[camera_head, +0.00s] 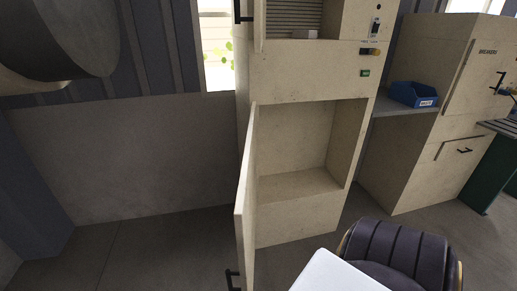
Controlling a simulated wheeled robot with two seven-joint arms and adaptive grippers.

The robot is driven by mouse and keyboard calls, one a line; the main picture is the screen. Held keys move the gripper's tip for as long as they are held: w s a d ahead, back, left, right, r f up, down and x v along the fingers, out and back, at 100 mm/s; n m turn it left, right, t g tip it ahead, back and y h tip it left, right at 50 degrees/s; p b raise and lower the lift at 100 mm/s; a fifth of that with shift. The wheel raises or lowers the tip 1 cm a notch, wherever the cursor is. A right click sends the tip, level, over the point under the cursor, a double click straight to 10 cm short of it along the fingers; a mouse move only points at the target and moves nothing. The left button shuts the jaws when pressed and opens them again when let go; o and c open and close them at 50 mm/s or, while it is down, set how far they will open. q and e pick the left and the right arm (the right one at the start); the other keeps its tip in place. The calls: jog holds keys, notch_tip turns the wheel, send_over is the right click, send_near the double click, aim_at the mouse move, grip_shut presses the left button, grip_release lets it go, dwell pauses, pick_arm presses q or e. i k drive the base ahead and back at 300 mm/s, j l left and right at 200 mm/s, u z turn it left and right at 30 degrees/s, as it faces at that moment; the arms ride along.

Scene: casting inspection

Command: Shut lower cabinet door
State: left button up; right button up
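The tall beige cabinet (300,75) stands in the middle of the head view. Its lower door (245,200) is open, hinged on the left side of the opening and swung out toward me, seen almost edge-on. A black handle (232,279) sits near the door's lower free end, at the bottom of the picture. The lower compartment (300,185) is open and looks empty. Neither my left nor my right gripper is in view.
An upper door (247,15) also stands open. A blue bin (412,94) rests on a shelf at right, beside another beige cabinet (440,130). A green-sided bench (497,170) stands at far right. The floor (150,255) left of the door is clear.

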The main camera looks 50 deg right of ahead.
aim_at(244, 214)
jog(key=i+z, duration=0.15)
jog(key=z, duration=0.3)
jog(key=i+j+z, duration=0.1)
jog(key=z, duration=0.35)
jog(key=i+j+z, duration=0.1)
jog(key=j+z, duration=0.15)
jog(key=z, duration=0.15)
jog(key=i+j+z, duration=0.1)
jog(key=z, duration=0.35)
jog(key=j+z, duration=0.2)
jog(key=i+j+z, duration=0.2)
jog(key=k+j+z, duration=0.15)
jog(key=j, duration=0.25)
jog(key=k+j+z, duration=0.15)
jog(key=k+j, duration=0.15)
